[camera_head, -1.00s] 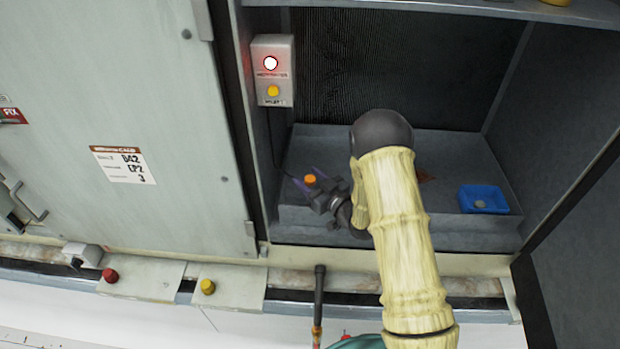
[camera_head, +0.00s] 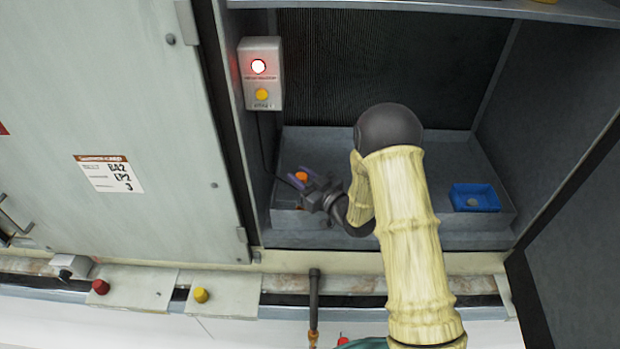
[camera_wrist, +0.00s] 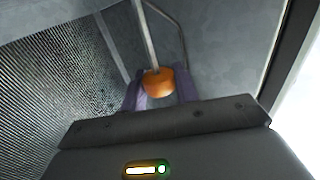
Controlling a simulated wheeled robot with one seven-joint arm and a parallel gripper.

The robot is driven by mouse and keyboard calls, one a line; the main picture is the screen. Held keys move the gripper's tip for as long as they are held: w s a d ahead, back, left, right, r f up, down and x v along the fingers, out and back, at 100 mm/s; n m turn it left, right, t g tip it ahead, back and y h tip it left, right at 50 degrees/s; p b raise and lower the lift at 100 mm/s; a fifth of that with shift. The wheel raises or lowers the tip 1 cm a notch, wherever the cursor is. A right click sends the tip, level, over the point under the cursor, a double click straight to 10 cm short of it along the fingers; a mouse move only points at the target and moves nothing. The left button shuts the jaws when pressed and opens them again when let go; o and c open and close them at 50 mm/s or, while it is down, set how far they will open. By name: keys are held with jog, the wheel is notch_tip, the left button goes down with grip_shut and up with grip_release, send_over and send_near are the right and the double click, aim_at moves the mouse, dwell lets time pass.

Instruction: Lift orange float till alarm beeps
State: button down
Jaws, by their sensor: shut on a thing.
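The orange float (camera_head: 302,176) is at the left side of the grey basin inside the open cabinet. My gripper (camera_head: 299,180) is shut on it, with its purple fingers on either side. In the wrist view the float (camera_wrist: 158,82) sits between the fingers, with a thin metal rod running up from it. The alarm box (camera_head: 262,74) is on the cabinet's left inner wall. Its upper lamp (camera_head: 258,66) glows white with a red rim, above a yellow button (camera_head: 262,95). Whether the float is clear of the basin floor is hard to tell.
A blue tray (camera_head: 474,198) with a small round thing in it stands at the basin's right. The grey basin (camera_head: 455,150) has low walls around my gripper. A large panel (camera_head: 110,120) closes off the left. A dark upright pipe (camera_head: 314,290) stands in front.

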jog(key=c, duration=1.1)
grip_release()
jog(key=shift+d, duration=0.1)
jog(key=b+v, duration=0.6)
jog(key=v, duration=1.1)
jog(key=shift+d, duration=0.1)
